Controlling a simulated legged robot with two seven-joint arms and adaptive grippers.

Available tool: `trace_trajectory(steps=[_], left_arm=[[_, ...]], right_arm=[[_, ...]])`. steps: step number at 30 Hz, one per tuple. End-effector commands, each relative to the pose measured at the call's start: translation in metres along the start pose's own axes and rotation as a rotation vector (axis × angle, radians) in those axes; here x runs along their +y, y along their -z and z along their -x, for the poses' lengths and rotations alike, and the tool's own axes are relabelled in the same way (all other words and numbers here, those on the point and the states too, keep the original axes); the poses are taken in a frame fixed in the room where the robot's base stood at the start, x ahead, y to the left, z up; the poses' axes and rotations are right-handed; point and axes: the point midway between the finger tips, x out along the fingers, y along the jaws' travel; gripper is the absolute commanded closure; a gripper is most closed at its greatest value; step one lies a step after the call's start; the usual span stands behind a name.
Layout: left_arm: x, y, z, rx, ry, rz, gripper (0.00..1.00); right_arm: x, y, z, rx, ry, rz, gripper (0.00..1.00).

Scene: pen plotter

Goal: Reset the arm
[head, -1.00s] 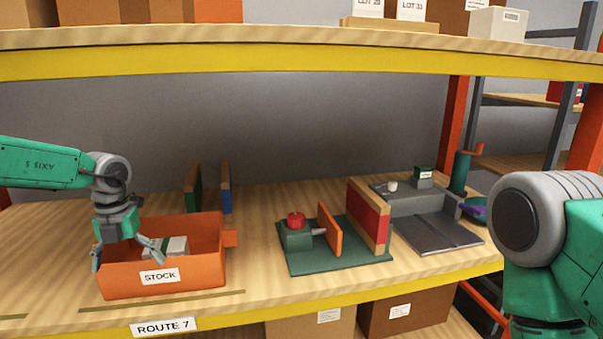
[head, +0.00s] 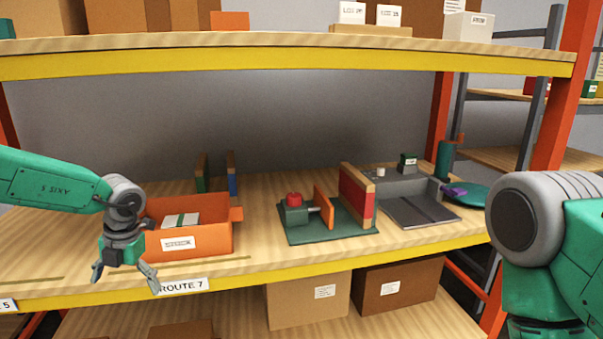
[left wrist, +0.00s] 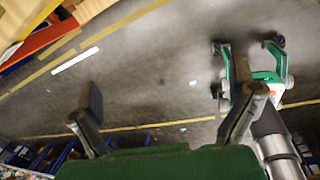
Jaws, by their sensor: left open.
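My left gripper (head: 125,278) is open and empty. It hangs in front of the shelf's front edge, below and to the left of the orange bin (head: 220,243). In the left wrist view its two fingers (left wrist: 168,100) are spread, with only floor between them. My right arm (head: 535,235) stands at the right of the head view, its gripper outside that view. A white box with a green band (head: 181,220) lies in the bin.
On the shelf stand a green fixture with a red knob (head: 294,200), a red and wooden block (head: 356,195) and a grey tray (head: 422,212). The yellow shelf edge (head: 330,262) runs beside my left gripper. Cardboard boxes (head: 308,300) sit below.

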Motion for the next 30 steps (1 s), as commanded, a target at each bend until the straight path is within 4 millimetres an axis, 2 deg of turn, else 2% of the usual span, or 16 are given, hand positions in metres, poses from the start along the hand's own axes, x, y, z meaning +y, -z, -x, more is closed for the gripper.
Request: trace_trajectory(steps=[5,11,14,17,20,23,24,26,27,30], left_arm=[[0.000,0.017,-0.032,-0.008,-0.145,-0.224,0.00],[-0.007,0.039,-0.074,-0.017,-0.339,-0.613,0.00],[-0.017,0.057,-0.101,-0.019,-0.446,-0.919,0.00],[-0.037,0.085,-0.130,-0.023,-0.534,-1.314,0.00],[-0.062,0.123,-0.155,-0.033,-0.572,-1.728,0.00],[-0.088,0.176,-0.178,-0.055,-0.544,-2.143,0.00],[-0.098,0.201,-0.185,-0.068,-0.513,-2.306,0.00],[-0.109,0.239,-0.193,-0.096,-0.451,-2.532,0.00],[-0.115,0.266,-0.197,-0.119,-0.400,-2.668,0.00],[-0.123,0.319,-0.198,-0.181,-0.273,-2.927,0.00]], right_arm=[[0.000,0.000,0.000,0.000,0.000,0.000,1.00],[0.000,-0.001,0.000,-0.001,0.000,0.000,1.00],[0.000,-0.001,0.000,-0.001,0.000,0.000,1.00],[0.000,-0.001,0.000,-0.001,0.000,0.000,1.00],[0.000,-0.001,0.000,-0.001,0.000,0.000,1.00],[0.000,-0.001,0.000,-0.001,0.000,0.000,1.00],[0.000,-0.001,0.000,-0.001,0.000,0.000,1.00],[0.000,-0.001,0.000,-0.001,0.000,0.000,1.00],[0.000,-0.001,0.000,-0.001,0.000,0.000,1.00],[0.000,-0.001,0.000,-0.001,0.000,0.000,1.00]])
